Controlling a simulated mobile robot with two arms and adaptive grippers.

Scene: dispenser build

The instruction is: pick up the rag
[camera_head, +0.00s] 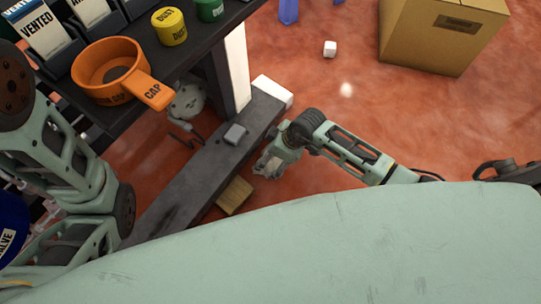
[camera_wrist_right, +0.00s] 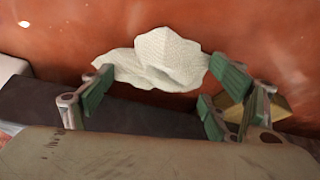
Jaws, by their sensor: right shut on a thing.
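The rag is a pale, cream-white crumpled cloth (camera_wrist_right: 165,60) in the right wrist view. It lies between the fingers of my right gripper (camera_wrist_right: 158,88), which is shut on it. The rag bunches up above the green finger pads. In the head view my right gripper (camera_head: 270,167) is low, beside the dark beam under the workbench. The rag is too small to tell apart from the fingers there. My left arm shows at the left edge of the head view, but its gripper is not in view.
A dark workbench (camera_head: 205,45) stands at the upper left, carrying an orange cap cup (camera_head: 90,72) and yellow and green containers. Its low dark beam (camera_head: 185,175) runs beside my right gripper. A cardboard box (camera_head: 425,40) stands at the upper right.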

